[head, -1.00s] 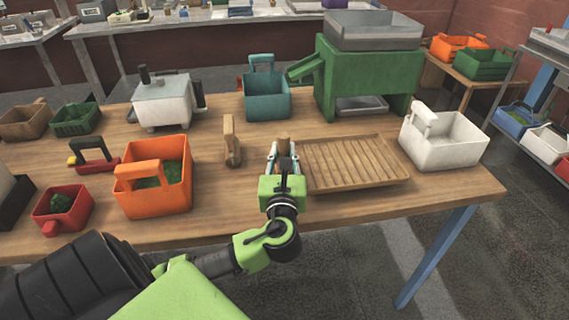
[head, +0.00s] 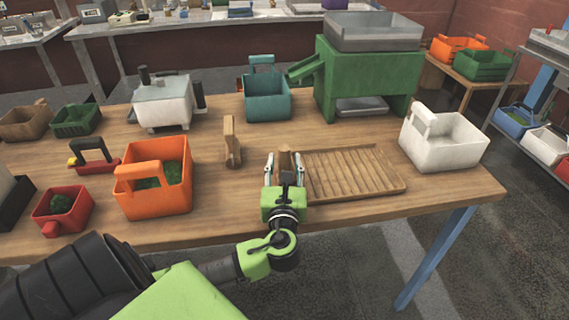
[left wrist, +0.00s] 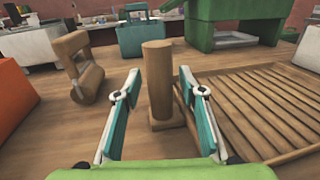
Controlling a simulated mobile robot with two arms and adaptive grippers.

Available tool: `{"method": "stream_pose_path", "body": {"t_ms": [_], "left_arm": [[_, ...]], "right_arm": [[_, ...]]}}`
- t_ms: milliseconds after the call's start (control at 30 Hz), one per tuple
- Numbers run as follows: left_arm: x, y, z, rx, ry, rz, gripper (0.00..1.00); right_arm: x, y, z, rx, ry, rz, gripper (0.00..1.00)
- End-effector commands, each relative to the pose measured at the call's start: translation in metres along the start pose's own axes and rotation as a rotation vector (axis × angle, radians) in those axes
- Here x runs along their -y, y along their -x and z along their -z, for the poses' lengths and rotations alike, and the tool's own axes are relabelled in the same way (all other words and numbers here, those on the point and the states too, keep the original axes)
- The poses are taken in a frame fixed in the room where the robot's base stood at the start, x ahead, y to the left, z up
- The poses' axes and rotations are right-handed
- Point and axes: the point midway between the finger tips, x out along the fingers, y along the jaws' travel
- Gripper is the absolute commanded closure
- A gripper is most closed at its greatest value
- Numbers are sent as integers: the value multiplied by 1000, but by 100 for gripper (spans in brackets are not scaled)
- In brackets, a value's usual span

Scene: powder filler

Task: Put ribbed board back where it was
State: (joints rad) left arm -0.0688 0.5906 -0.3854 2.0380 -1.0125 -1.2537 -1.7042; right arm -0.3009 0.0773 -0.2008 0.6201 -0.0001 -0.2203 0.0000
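The ribbed board (head: 350,172), a shallow wooden tray with parallel ribs, lies flat on the wooden table right of my left gripper. It also shows at the right of the left wrist view (left wrist: 265,110). An upright round wooden post (left wrist: 157,80) on a small foot stands at the board's left side, apparently its handle. My left gripper (head: 284,165) is around this post, one finger on each side. In the left wrist view its fingers (left wrist: 157,88) are open, with a gap on both sides of the post. My right gripper is not in view.
A wooden roller-like tool (head: 231,142) and an orange bin (head: 153,180) stand left of the gripper. A teal bin (head: 267,95) and a green machine (head: 368,80) stand behind. A white bin (head: 443,142) is right of the board. Bare table (head: 250,205) lies in front.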

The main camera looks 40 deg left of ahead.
Motion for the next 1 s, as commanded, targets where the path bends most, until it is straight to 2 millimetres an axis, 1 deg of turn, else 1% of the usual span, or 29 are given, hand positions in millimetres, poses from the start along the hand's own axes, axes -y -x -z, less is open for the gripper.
{"method": "stream_pose_path", "body": {"t_ms": [67, 167, 400, 500, 600, 700, 800, 1000], "left_arm": [[0, 6, 2, -2, 0, 1, 63], [1, 19, 2, -3, 2, 4, 63], [1, 71, 3, -5, 3, 3, 63], [0, 90, 2, -3, 3, 2, 63], [1, 105, 2, -3, 3, 2, 63], [0, 114, 1, -2, 0, 1, 63], [0, 119, 0, -1, 1, 1, 63], [0, 120, 0, 0, 1, 0, 63]], "right_arm": [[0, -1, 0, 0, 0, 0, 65], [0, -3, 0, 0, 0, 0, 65], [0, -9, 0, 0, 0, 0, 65], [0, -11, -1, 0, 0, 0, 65], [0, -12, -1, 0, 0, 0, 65], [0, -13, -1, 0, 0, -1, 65], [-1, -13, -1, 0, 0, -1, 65], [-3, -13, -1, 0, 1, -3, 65]]}}
